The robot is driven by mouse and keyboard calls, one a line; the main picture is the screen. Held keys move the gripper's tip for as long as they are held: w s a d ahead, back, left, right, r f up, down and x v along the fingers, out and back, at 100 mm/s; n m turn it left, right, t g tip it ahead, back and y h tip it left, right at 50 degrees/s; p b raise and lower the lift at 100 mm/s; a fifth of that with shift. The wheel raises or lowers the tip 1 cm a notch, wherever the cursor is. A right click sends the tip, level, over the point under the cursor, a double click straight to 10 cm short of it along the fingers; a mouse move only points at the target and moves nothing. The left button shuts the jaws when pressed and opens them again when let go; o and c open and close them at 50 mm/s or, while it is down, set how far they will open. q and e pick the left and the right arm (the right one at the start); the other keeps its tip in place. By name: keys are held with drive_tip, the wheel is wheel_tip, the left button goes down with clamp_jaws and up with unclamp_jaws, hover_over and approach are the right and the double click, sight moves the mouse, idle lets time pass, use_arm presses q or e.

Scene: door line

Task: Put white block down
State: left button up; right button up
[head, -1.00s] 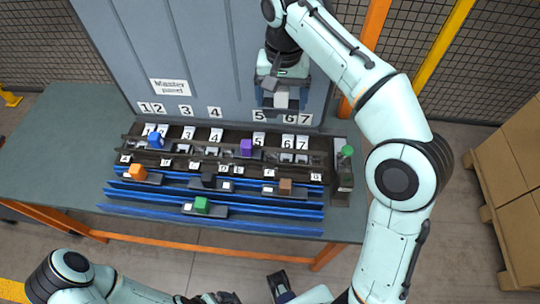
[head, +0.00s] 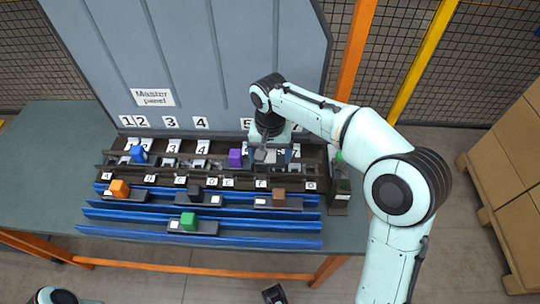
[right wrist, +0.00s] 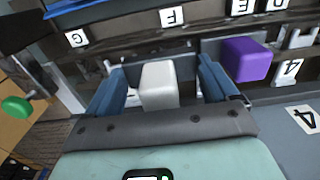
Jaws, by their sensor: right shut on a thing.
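My right gripper (head: 268,155) is low over the right half of the dark rack (head: 115,164), just right of the purple block (head: 235,157). In the right wrist view the white block (right wrist: 158,84) sits between its two blue fingers, and the gripper is shut on it. The purple block stands beside it in the right wrist view (right wrist: 246,59). Whether the white block touches the rack is hidden. A dark tip of what looks like my left gripper (head: 274,294) shows at the bottom edge; its jaws cannot be made out.
A blue block (head: 139,154) sits in the rack at left. Orange (head: 119,188), black (head: 195,193), brown (head: 279,195) and green (head: 188,221) blocks sit on carriers on blue rails. The grey master panel (head: 200,60) stands behind. A green knob (right wrist: 16,108) is at the right end.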

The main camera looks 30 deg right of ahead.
drive_tip(key=shift+f, duration=0.2)
drive_tip(key=shift+f, duration=0.55)
drive_tip(key=shift+f, duration=0.1)
drive_tip(key=o, duration=1)
drive_tip(key=shift+o, duration=0.2)
wheel_tip(320, 180, up, 13)
drive_tip(key=p, duration=0.3)
drive_tip(key=shift+r, duration=0.2)
drive_tip(key=shift+f, duration=0.1)
